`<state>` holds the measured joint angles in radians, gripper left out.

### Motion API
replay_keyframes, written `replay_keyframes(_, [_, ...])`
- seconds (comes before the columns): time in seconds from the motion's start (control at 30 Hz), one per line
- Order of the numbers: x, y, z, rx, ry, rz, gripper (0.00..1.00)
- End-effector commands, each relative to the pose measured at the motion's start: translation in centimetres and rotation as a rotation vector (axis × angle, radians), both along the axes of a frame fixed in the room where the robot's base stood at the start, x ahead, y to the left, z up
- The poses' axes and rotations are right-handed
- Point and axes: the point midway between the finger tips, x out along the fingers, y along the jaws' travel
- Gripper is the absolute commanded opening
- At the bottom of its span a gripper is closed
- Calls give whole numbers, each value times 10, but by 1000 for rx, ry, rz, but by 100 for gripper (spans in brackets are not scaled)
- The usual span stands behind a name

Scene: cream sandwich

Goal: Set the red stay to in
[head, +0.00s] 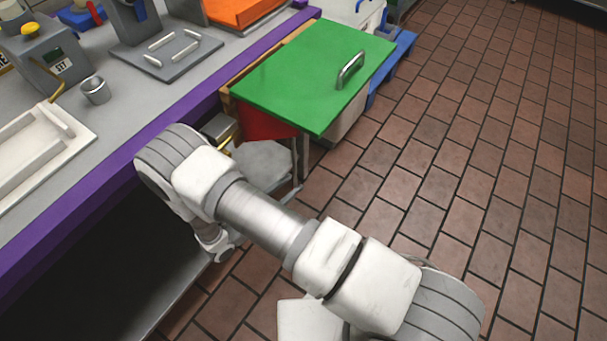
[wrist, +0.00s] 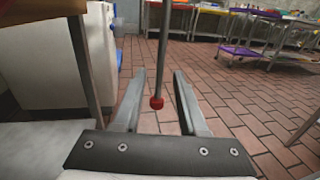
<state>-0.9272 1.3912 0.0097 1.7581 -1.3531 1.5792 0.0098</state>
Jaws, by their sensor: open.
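The red stay shows in the wrist view as a thin grey rod with a red knob (wrist: 157,102) at its lower end. The rod hangs from above the picture, and its upper end is out of view. My gripper (wrist: 159,76) is open, its two fingers pointing ahead with the rod and knob showing between them. I cannot tell how far beyond the fingertips the rod is. In the head view a green lid (head: 310,75) with a metal handle (head: 350,70) covers a bin beside the counter. My arm hides the space below it, and my fingers cannot be made out there.
A purple-edged counter (head: 110,140) runs along the left, with a metal cup (head: 95,90), a white tray (head: 50,150) and a grey plate (head: 168,52). A white cabinet (wrist: 55,60) stands close at left in the wrist view. Tiled floor (head: 480,140) is open at right.

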Motion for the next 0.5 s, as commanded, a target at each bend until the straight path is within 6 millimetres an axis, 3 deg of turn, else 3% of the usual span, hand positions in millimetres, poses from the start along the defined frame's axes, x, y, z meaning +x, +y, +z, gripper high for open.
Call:
replay_keyframes(0.2, [25,-29,-1,0,0,-2,42])
replay_keyframes(0.5, [36,-42,0,2,1,0,42])
